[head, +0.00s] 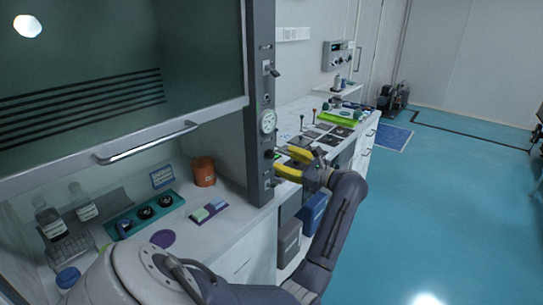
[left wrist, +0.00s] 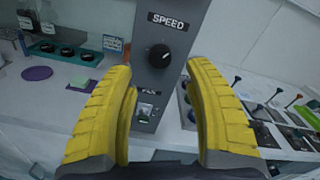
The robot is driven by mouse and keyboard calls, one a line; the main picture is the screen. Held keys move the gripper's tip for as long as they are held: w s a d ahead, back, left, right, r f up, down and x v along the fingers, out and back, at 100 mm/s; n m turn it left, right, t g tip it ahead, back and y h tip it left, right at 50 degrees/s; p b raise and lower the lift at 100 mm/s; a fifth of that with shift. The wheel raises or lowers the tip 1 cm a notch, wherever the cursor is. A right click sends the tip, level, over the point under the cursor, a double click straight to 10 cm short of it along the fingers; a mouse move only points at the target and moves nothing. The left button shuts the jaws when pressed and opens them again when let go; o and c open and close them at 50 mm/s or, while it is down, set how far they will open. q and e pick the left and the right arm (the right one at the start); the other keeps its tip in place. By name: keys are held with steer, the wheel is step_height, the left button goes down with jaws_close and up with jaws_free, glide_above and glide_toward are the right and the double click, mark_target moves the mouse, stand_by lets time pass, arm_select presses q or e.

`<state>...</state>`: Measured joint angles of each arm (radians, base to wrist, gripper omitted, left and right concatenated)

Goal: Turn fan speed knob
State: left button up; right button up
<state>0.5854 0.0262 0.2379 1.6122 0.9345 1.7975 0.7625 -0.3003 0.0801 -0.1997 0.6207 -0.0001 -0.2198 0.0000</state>
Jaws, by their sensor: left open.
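The fan speed knob (left wrist: 159,55) is a round black knob with a white mark, on the grey post under a "SPEED" label (left wrist: 168,21) in the left wrist view. It also shows small and dark on the fume hood's post in the head view (head: 268,154). My left gripper (head: 289,162) has yellow fingers, open and empty, in front of the post. In the left wrist view its fingers (left wrist: 163,75) stand to either side below the knob, apart from it. A switch (left wrist: 145,112) under a "FAN" label sits lower on the post. My right gripper is not in view.
The fume hood sash (head: 150,150) with its bar handle is left of the post. Bottles, an orange tub (head: 203,171) and a teal tray (head: 145,214) stand inside the hood. Right of the post, the bench holds dark plates and a green mat (head: 342,118).

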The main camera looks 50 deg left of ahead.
mark_target(273, 156)
arm_select(q)
steer(key=shift+s+a, duration=0.2)
steer(key=shift+a, duration=0.8)
steer(key=shift+s+a, duration=0.15)
steer(key=shift+a, duration=0.85)
steer(key=shift+s+a, duration=0.2)
steer(key=shift+a, duration=0.8)
jaws_close()
